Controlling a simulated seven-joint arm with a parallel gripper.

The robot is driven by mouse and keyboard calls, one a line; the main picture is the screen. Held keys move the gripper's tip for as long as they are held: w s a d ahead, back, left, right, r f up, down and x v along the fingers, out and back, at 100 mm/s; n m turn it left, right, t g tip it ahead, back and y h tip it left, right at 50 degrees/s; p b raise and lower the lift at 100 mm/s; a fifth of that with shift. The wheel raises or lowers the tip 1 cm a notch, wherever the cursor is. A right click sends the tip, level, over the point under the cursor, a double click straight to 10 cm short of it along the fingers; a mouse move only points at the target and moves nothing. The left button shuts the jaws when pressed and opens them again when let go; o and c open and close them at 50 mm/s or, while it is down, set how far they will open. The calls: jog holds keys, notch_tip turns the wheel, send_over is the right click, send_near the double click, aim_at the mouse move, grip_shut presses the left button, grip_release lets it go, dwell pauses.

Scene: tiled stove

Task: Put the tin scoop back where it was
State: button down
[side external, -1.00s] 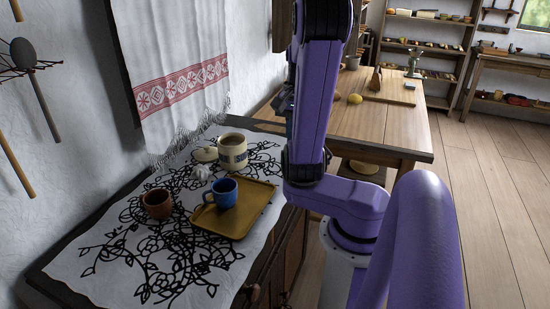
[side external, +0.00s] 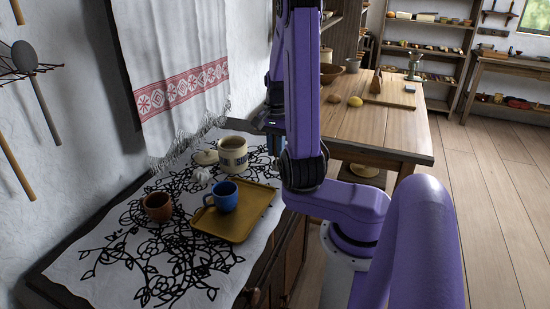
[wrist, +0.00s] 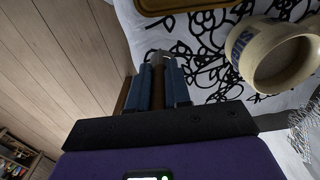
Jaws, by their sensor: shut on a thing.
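The tin scoop shows only in part in the wrist view, as a brown handle (wrist: 158,84) with a bit of grey metal past the fingertips. My gripper (wrist: 158,76) is shut on this handle between its two blue fingers. In the side view, my gripper (side external: 268,121) is mostly hidden behind my purple arm, above the far right end of the patterned cloth (side external: 95,265). The scoop cannot be made out in that view.
A cream crock (side external: 233,157) stands close by; the wrist view shows it (wrist: 240,45) right of the fingers. A pale lid (side external: 205,157), garlic (side external: 200,175), brown cup (side external: 158,207) and mustard tray (side external: 262,205) with a blue mug (side external: 224,198) share the cloth. A wooden table (side external: 400,125) stands behind.

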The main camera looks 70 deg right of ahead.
aim_at(275, 156)
jog(key=shift+w+d+f, duration=0.1)
jog(key=shift+w+f, duration=0.05)
jog(key=shift+f, duration=0.1)
jog(key=shift+d+f, duration=0.1)
jog(key=shift+f, duration=1.5)
jog(key=shift+f, duration=0.2)
jog(key=c, duration=1.1)
grip_release()
jog(key=shift+r, duration=0.15)
